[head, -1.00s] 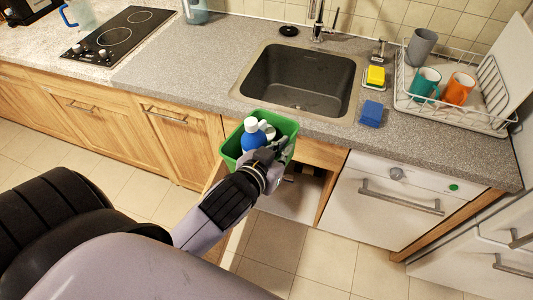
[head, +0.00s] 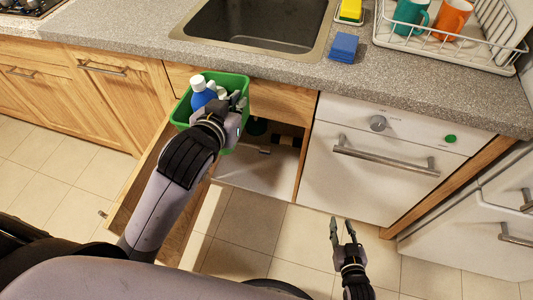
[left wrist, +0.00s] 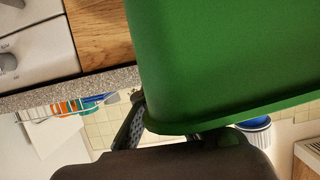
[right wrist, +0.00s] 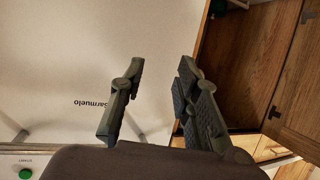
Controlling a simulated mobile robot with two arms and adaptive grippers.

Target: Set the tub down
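A green tub (head: 182,110) with blue and white bottles (head: 202,93) in it hangs in front of the sink cabinet, below the counter edge. My left gripper (head: 236,108) is shut on its rim. In the left wrist view the green wall of the tub (left wrist: 225,55) fills much of the picture, with the rim between the fingers (left wrist: 180,130). My right gripper (head: 343,232) is open and empty, low in front of the white dishwasher (head: 372,165). Its spread fingers also show in the right wrist view (right wrist: 155,95).
The sink cabinet (head: 255,172) stands open below the tub, with dark items at its back. Its wooden door (head: 140,190) is swung out at left. The counter (head: 420,85) holds a blue sponge (head: 343,46) and a dish rack (head: 440,45). The tiled floor (head: 270,235) is clear.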

